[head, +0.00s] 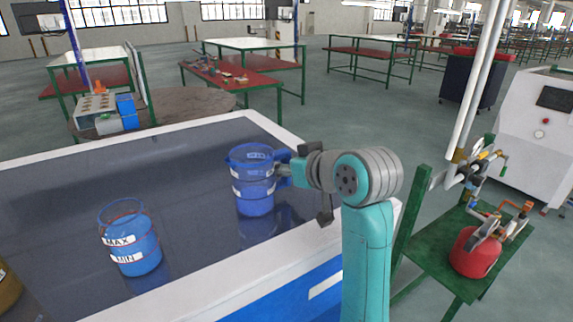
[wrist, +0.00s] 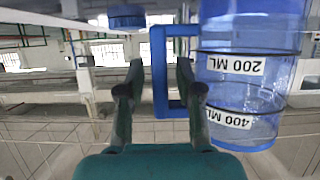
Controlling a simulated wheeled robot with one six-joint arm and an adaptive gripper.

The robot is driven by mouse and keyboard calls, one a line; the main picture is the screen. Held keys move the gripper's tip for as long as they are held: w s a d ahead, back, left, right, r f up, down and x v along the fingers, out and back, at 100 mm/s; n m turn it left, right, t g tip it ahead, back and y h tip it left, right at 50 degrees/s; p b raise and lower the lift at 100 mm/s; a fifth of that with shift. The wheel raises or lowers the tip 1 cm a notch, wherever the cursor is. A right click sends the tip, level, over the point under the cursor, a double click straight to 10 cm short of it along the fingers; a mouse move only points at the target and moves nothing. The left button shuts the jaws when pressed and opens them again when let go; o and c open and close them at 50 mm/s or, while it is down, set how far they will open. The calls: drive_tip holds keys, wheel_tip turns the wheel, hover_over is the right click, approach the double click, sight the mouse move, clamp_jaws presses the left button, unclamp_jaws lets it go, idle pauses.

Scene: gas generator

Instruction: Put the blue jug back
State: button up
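The blue jug (head: 253,190) stands upright on the dark glossy tabletop, near its right edge. It is translucent, with white labels and a handle on its right side. In the wrist view the jug (wrist: 240,85) appears upside down, with 200 ML and 400 ML labels. My gripper (head: 287,170) reaches in from the right at handle height. In the wrist view my gripper (wrist: 158,72) is open, with one finger on each side of the handle (wrist: 159,75) and gaps showing beside it. One finger overlaps the handle's loop.
A second blue container (head: 135,250) marked MAX and MIN stands at the left front of the white-rimmed table (head: 60,200). A brownish object is cut off at the left edge. A green stand (head: 440,245) with a red gas canister (head: 475,252) and valves is at the right.

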drive_tip(key=shift+r, duration=0.2)
drive_tip(key=v, duration=1.2)
drive_tip(key=shift+d+f, duration=0.15)
